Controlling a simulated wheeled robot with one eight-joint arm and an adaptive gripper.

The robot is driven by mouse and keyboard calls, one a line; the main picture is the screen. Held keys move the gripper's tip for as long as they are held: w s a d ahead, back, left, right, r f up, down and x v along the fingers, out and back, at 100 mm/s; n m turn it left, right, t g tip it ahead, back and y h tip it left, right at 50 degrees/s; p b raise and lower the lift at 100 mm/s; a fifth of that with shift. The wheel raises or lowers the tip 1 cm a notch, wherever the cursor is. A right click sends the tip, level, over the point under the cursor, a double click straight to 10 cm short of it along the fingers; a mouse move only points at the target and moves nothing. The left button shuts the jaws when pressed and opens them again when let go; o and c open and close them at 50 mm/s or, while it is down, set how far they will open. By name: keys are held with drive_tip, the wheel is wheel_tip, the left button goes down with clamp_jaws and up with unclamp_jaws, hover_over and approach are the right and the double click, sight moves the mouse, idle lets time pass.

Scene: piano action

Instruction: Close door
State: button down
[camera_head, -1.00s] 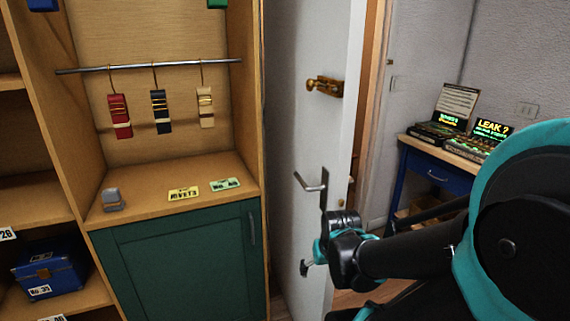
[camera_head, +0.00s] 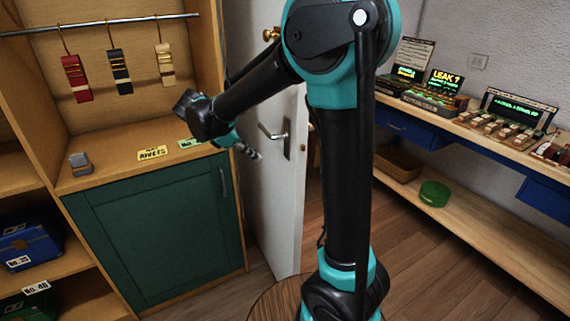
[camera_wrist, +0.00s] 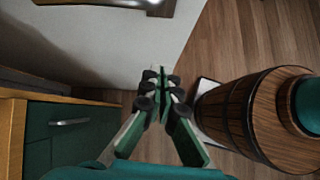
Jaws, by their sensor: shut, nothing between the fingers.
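The white door (camera_head: 281,205) stands ajar, with its free edge toward the room and a gap to its right. Its metal lever handle (camera_head: 272,133) is on the face toward the cabinet. My gripper (camera_head: 258,156) is shut and empty, in front of this face, just below and left of the lever. I cannot tell whether it touches the door. In the wrist view my gripper (camera_wrist: 160,72) has its fingertips together near the lower edge of the door (camera_wrist: 110,40). Part of the handle (camera_wrist: 150,5) shows at the top there.
A green cabinet (camera_head: 160,230) with a handle stands close left of the door. Tags (camera_head: 152,153) and a small grey object (camera_head: 80,164) lie on its top. A workbench (camera_head: 450,120) with devices lines the right wall. Bare wooden floor (camera_head: 430,265) lies before it.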

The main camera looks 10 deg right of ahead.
drive_tip(key=a+r+n, duration=0.1)
drive_tip(key=a, duration=0.1)
approach(287, 165)
drive_tip(key=shift+n+h, duration=0.3)
drive_tip(key=shift+h, duration=0.1)
drive_tip(key=f, duration=0.1)
drive_tip(key=d+f, duration=0.1)
drive_tip(key=f, duration=0.1)
drive_tip(key=w+d+f, duration=0.1)
drive_tip(key=f, duration=0.1)
drive_tip(key=shift+d, duration=0.1)
drive_tip(key=shift+w+d, duration=0.1)
drive_tip(key=shift+d, duration=0.5)
drive_tip(key=shift+d, duration=0.15)
